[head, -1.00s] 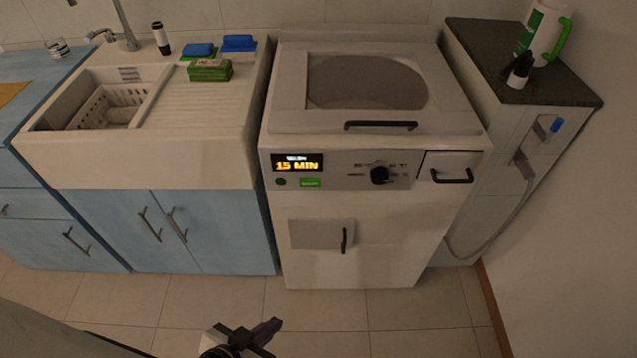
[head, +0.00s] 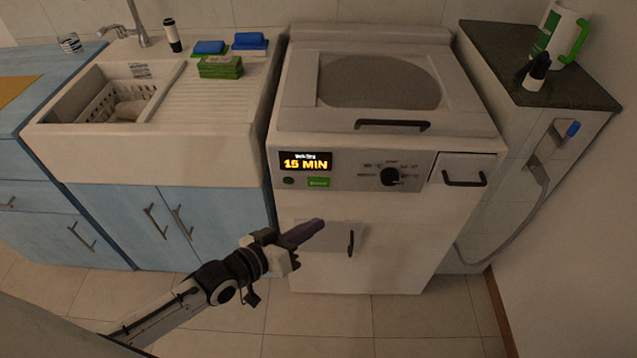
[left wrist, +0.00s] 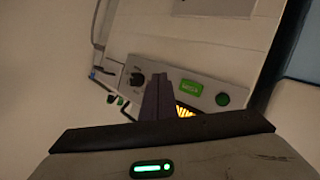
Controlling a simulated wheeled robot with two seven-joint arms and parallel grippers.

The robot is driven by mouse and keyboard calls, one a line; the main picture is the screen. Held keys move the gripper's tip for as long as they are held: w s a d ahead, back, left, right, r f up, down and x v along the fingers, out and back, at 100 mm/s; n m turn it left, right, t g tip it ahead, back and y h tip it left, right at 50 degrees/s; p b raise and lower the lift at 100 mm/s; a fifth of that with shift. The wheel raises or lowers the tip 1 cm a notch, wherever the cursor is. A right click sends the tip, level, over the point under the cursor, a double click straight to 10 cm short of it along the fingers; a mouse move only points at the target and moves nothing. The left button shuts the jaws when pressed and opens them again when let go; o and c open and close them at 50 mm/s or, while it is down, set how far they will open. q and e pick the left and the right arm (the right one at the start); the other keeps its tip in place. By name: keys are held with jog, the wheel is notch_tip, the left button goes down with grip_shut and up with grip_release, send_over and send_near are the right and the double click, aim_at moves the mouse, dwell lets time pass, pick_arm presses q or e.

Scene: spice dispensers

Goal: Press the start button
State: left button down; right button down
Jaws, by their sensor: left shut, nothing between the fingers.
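The washing machine (head: 360,240) stands in the middle of the head view, with a lit display (head: 305,161) reading 15 MIN. Below the display are a bright green rectangular button (head: 318,182) with a label too small to read and a small round dark green button (head: 289,181). In the left wrist view the green rectangle (left wrist: 191,87) and round button (left wrist: 222,99) lie right of my fingers, which partly hide the display. My left gripper (head: 318,225) is shut and empty, its tips below the green rectangle in the picture, apart from it. My right gripper is not in view.
A black dial (head: 390,176) and a drawer with a dark handle (head: 464,180) are right of the display. A small door with a handle (head: 350,243) is lower down. A sink (head: 110,150) over blue cabinets stands left; a dark-topped counter (head: 570,90) stands right.

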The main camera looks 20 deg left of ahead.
pick_arm(q)
jog(key=b, duration=0.6)
send_near(328, 187)
jog(key=w+d+f, duration=0.1)
jog(key=w+d, duration=0.1)
jog(key=d, duration=0.1)
jog(key=shift+w+a+b, duration=0.3)
jog(key=shift+w+a, duration=0.15)
jog(key=shift+w, duration=0.05)
jog(key=shift+w, duration=0.1)
dwell(1.2)
jog(key=shift+w+a, duration=0.1)
jog(key=shift+w, duration=0.2)
